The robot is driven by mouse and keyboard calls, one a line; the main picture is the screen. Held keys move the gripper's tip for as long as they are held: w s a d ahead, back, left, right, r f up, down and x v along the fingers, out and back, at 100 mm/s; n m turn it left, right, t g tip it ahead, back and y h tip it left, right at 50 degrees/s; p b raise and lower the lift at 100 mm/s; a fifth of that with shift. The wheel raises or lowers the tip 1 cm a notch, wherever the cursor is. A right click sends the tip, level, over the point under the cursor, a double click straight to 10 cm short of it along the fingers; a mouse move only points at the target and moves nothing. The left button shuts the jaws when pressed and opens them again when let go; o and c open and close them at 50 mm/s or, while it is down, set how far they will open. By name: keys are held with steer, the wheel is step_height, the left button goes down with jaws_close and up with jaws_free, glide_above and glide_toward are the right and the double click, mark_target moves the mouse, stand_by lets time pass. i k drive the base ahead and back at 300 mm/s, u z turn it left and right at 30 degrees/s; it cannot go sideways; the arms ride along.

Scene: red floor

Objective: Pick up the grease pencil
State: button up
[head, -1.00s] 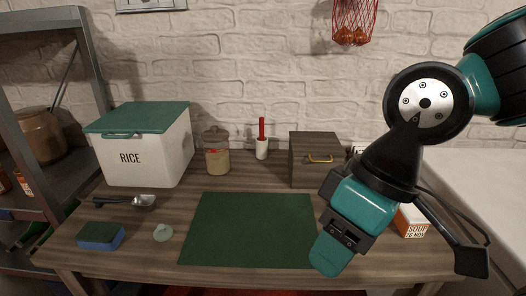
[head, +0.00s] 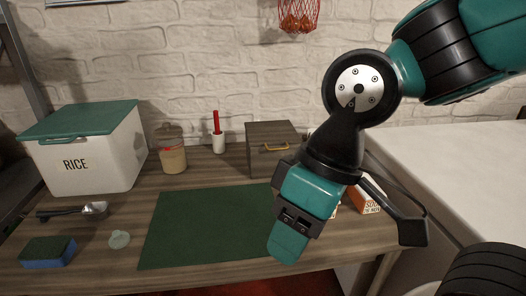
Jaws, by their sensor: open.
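A red stick (head: 216,122) stands upright in a small white cup (head: 218,144) at the back of the wooden table, and it looks like the grease pencil. Its lower part is hidden in the cup. My gripper (head: 287,245) hangs at the right, in front of the green mat's right side, closer to the camera than the cup and apart from it. It is open, with nothing seen between its fingers. One teal fingertip shows clearly; the rest is partly hidden by my wrist.
A rice bin (head: 85,165), lidded jar (head: 172,157) and wooden box (head: 265,158) flank the cup. A scoop (head: 92,209), sponge (head: 48,252) and pale green knob-like item (head: 119,239) lie left. The green mat (head: 200,225) is bare. My arm partly hides soup boxes (head: 369,200).

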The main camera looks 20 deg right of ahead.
mark_target(216, 117)
steer(key=k, duration=1.3)
steer(key=u, duration=0.8)
steer(key=i, duration=1.95)
steer(key=z, duration=0.75)
